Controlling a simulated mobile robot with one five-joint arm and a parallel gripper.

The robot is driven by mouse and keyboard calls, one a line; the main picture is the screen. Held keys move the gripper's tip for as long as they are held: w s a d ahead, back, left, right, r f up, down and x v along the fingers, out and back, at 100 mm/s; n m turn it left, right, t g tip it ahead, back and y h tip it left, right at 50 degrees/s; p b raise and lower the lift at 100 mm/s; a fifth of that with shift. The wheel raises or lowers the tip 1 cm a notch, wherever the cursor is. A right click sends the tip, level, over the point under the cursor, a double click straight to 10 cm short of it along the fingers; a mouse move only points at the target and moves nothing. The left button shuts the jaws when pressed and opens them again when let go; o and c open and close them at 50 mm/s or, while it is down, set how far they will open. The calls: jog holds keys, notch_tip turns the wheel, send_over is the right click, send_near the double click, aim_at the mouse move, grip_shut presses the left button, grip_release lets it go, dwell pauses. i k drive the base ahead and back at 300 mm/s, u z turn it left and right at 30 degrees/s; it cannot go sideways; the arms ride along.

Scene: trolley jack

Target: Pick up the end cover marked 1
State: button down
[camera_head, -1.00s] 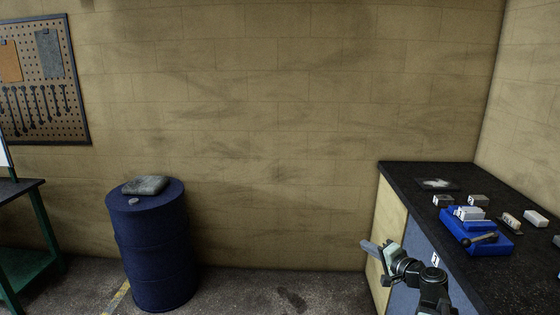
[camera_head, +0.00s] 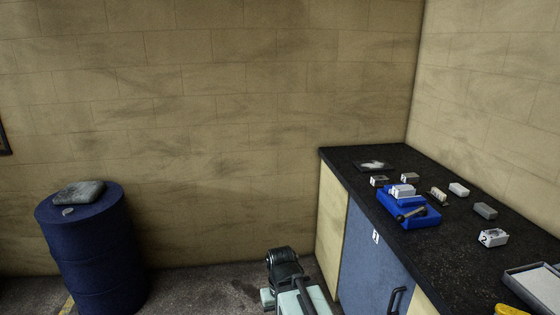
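Several small grey-and-white blocks stand on the black bench top. Another pale block with a marked face (camera_head: 402,191) sits in the blue vise (camera_head: 424,221). A block marked 2 (camera_head: 493,237) stands further right. I cannot tell which block is the end cover marked 1. My arm (camera_head: 286,282) shows at the bottom centre, left of the bench and apart from the blocks. Its fingers cannot be made out.
The black bench (camera_head: 450,256) runs along the right wall, with a blue door and a number label below. More blocks, a grey tray (camera_head: 537,286) and a yellow thing (camera_head: 510,310) stand to the right. A blue drum (camera_head: 95,245) stands at left. Floor between is clear.

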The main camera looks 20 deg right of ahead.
aim_at(404, 190)
jog(key=u, duration=0.3)
jog(key=i, duration=1)
jog(key=u, duration=0.45)
jog(key=i, duration=1.4)
jog(key=z, duration=0.4)
